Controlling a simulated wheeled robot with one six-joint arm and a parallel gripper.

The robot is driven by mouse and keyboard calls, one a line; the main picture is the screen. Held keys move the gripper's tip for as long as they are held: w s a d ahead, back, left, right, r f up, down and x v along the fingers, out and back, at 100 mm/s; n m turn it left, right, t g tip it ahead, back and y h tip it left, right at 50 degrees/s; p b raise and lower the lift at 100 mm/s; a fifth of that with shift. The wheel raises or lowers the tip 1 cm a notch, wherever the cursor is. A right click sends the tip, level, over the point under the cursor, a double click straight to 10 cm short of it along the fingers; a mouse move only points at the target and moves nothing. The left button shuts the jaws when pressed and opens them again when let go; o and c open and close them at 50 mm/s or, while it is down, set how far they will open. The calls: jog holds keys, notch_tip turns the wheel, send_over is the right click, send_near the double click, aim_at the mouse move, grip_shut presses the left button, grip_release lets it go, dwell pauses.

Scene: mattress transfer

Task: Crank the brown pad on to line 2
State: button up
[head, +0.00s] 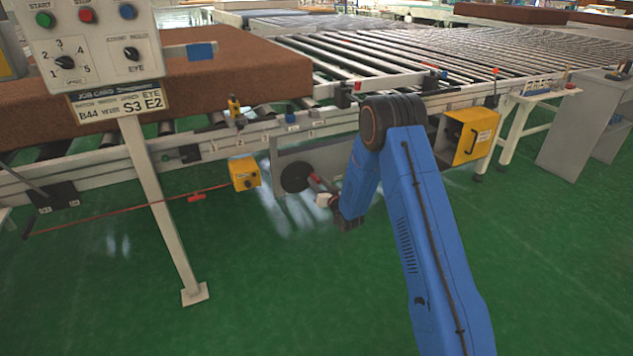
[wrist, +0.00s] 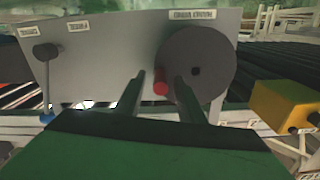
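The brown pad (head: 235,75) lies on the roller conveyor at the left, partly hidden by the control panel. The dark crank wheel (head: 294,177) is on a grey plate below the conveyor rail. It also shows in the wrist view (wrist: 205,62), with a red handle (wrist: 160,88) at its left side. My gripper (wrist: 160,80) is open, with one dark finger on each side of the red handle. I cannot tell whether either finger touches it. In the head view my gripper (head: 319,188) is small beside the wheel. Small number marks (head: 240,142) run along the rail.
A control panel (head: 100,45) with buttons and dials stands on a post (head: 160,210) at the left. A yellow box (head: 245,176) hangs left of the wheel, and a larger yellow box (head: 468,137) is at the right. The green floor in front is clear.

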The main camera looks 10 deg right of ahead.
jog(key=shift+x, duration=0.8)
jog(key=shift+c, duration=0.4)
grip_shut()
jog(key=shift+f, duration=0.1)
